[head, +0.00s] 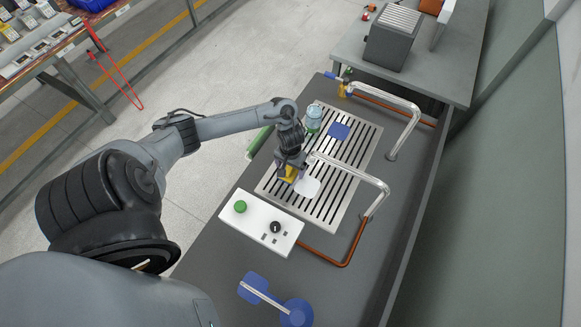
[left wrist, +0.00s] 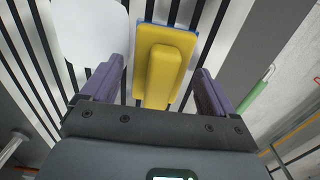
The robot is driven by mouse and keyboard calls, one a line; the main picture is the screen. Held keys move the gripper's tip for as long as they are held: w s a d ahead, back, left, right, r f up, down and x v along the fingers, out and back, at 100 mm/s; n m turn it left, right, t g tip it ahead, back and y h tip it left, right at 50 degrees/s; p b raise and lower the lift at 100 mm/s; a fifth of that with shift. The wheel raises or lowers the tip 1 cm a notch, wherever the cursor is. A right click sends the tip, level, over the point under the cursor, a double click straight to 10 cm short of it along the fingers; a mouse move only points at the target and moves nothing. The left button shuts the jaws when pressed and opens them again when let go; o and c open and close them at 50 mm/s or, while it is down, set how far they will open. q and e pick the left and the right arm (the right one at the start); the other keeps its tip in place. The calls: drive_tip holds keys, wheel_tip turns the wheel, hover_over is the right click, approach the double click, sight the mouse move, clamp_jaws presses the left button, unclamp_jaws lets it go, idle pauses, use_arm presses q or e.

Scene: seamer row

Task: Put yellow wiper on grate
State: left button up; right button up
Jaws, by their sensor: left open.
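The yellow wiper (head: 288,174) is at the near left part of the slatted metal grate (head: 352,160), partly covered by my left gripper (head: 289,167) in the head view. In the left wrist view the wiper (left wrist: 164,70) shows a yellow handle on a yellow block with a blue edge, with grate slats behind it. The fingers of my left gripper (left wrist: 158,88) are open, one on each side of the wiper, with gaps. Whether the wiper rests flat on the grate is hard to tell. My right gripper is not in view.
A white flat piece (head: 308,187) lies beside the wiper. A white control box (head: 258,222) stands in front.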

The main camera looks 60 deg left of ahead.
use_arm(q)
wheel_tip(320, 180, up, 10)
drive_tip(key=p, duration=0.4)
drive_tip(key=shift+w+r+p, duration=0.1)
drive_tip(key=shift+p, duration=0.3)
drive_tip(key=shift+r+p, duration=0.3)
drive_tip(key=shift+r, duration=0.45)
